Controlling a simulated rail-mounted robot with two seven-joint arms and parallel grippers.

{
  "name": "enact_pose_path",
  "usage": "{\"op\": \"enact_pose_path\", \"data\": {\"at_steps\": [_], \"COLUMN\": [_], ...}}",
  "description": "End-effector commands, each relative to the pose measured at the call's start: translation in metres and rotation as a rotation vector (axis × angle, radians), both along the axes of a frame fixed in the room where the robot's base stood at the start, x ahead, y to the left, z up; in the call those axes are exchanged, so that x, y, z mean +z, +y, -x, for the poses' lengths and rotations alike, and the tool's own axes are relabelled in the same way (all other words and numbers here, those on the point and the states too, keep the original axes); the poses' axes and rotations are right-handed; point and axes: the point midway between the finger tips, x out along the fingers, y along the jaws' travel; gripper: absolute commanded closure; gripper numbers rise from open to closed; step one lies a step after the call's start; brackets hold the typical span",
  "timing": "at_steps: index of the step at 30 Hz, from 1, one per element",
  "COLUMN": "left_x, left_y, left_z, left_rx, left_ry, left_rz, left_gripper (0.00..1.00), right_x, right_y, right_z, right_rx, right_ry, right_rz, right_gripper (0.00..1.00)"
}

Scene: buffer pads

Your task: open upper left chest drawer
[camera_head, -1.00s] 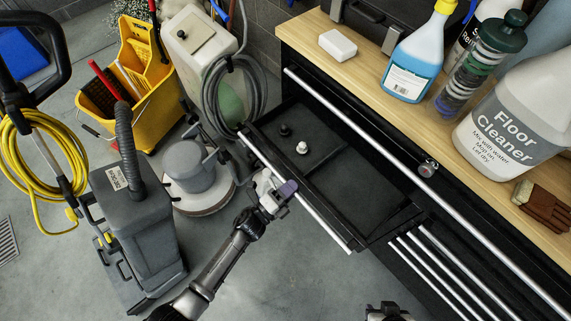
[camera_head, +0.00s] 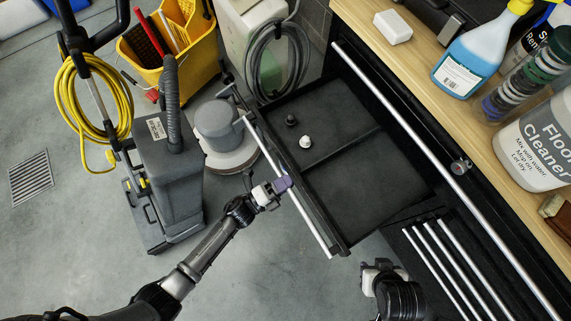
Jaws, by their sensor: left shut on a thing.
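The upper left chest drawer (camera_head: 372,182) is pulled well out of the black chest (camera_head: 415,107). Its inside is dark with a divider, and a small black knob-like piece (camera_head: 291,120) and a white one (camera_head: 305,142) lie in it. My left gripper (camera_head: 283,187) is shut on the silver bar handle (camera_head: 308,219) along the drawer's front, near its middle. The fingertips are partly hidden at the bar. My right gripper (camera_head: 376,270) is at the bottom, below the drawer and apart from it; its fingers are too unclear to read.
Several lower drawers with silver bar handles (camera_head: 444,265) are shut at the lower right. The wooden top holds a white block (camera_head: 393,27), a blue spray bottle (camera_head: 474,55) and a floor cleaner jug (camera_head: 540,140). A floor machine (camera_head: 220,124) stands close to the drawer's far-left corner.

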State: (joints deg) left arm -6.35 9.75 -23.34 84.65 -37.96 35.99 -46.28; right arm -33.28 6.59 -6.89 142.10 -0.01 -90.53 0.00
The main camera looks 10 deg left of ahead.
Motion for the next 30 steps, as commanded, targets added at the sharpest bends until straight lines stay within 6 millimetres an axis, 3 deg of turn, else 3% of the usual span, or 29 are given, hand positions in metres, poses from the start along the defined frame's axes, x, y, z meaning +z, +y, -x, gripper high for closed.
{"op": "enact_pose_path", "data": {"at_steps": [6, 7, 14, 23, 30], "left_x": [0.001, 0.000, 0.000, -0.001, -0.008], "left_y": [0.000, 0.000, 0.000, 0.003, 0.028], "left_z": [0.000, 0.000, 0.000, 0.002, 0.026], "left_rx": [-0.001, -0.001, 0.000, 0.000, 0.001], "left_ry": [-0.001, -0.001, 0.000, 0.001, 0.003], "left_rz": [0.001, 0.001, 0.000, -0.001, -0.001], "left_gripper": [1.00, 0.79, 0.58, 0.58, 0.58], "right_x": [0.000, 0.000, 0.000, 0.000, 0.005], "right_y": [-0.001, -0.001, -0.003, -0.003, -0.002], "right_z": [0.000, 0.000, 0.000, 0.000, 0.000], "right_rx": [0.002, 0.003, 0.006, 0.006, 0.004], "right_ry": [0.001, 0.000, 0.001, 0.000, 0.000], "right_rz": [0.003, 0.004, 0.010, 0.008, 0.005], "right_gripper": [0.57, 0.57, 0.57, 0.57, 0.57]}}
